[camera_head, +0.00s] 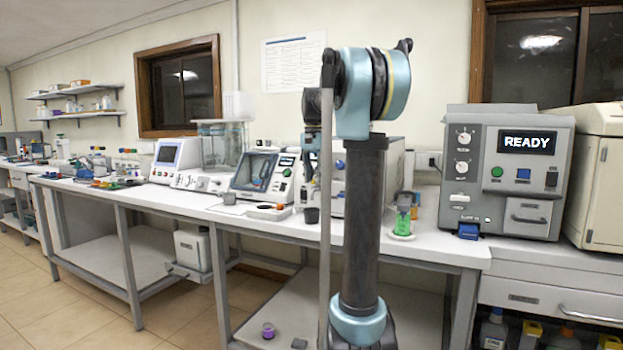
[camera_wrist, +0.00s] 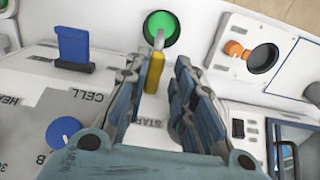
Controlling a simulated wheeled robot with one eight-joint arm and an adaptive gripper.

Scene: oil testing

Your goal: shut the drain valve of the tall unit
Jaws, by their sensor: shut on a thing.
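The tall unit (camera_head: 338,165), a pale cabinet with a blue knob, stands on the bench, mostly hidden behind my arm. In the wrist view its white face (camera_wrist: 60,100) carries CELL and START labels. The drain valve's yellow lever (camera_wrist: 153,73) lies between my fingers, roughly in line with a metal spout (camera_wrist: 160,40). My gripper (camera_wrist: 163,65) is shut on the yellow lever; it points down in the head view (camera_head: 312,172). Below the spout is a round cup (camera_wrist: 162,22) with green inside; the cup's dark side shows in the head view (camera_head: 311,214).
A blue handle (camera_wrist: 73,45) and blue knob (camera_wrist: 62,132) are beside my gripper. A green-filled container (camera_head: 403,222) stands right of my arm, before the grey READY unit (camera_head: 505,180).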

